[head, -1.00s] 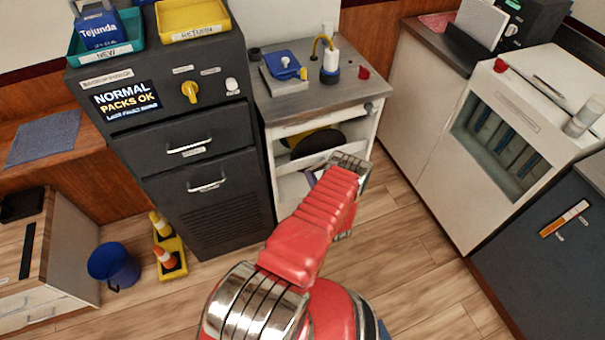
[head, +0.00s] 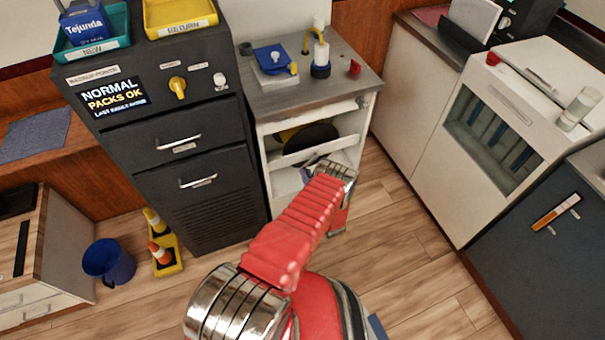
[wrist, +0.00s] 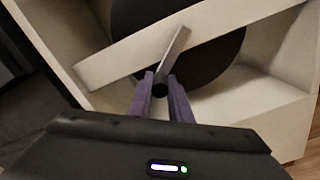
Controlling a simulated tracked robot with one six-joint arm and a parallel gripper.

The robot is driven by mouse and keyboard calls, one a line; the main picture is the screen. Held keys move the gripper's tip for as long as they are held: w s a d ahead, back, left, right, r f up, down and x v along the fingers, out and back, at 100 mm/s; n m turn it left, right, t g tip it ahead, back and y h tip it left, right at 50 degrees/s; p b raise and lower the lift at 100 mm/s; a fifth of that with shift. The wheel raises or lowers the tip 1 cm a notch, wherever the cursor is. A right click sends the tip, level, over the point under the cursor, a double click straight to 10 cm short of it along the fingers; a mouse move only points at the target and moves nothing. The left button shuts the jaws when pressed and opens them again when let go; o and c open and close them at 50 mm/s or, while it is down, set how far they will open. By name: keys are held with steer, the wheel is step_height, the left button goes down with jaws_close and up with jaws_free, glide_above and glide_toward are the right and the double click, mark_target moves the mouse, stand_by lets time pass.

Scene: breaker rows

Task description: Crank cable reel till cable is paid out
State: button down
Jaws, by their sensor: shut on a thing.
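The cable reel, a dark round disc (head: 314,139), sits in the open bay of a white cabinet (head: 355,125). A little yellow (head: 286,134) shows at its left. In the wrist view the disc (wrist: 215,62) is behind a slanting white bar (wrist: 110,65). A grey crank arm (wrist: 176,47) crosses the bar, with a dark handle (wrist: 160,89) at its lower end. My gripper (wrist: 161,84) has its purple fingers shut on that handle. In the head view my gripper (head: 309,173) is mostly hidden by my red arm. I cannot make out the cable.
The cabinet's grey top holds a blue-lidded box (head: 275,60) and a white bottle (head: 321,55). A dark drawer unit (head: 190,160) stands close on the left. A blue bin (head: 109,262) and a yellow cone stand (head: 165,257) are on the floor. Open floor lies to the right.

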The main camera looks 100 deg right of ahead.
steer(key=shift+w+a+f, duration=0.15)
steer(key=shift+w+f, duration=0.2)
steer(key=shift+w, duration=0.1)
steer(key=c, duration=2)
jaws_free()
steer(key=o, duration=0.4)
steer(key=shift+s+r, duration=0.2)
steer(key=shift+s, duration=0.05)
steer(key=shift+s, duration=0.15)
steer(key=v, duration=1.3)
steer(key=shift+s+a, duration=0.1)
steer(key=shift+a, duration=0.15)
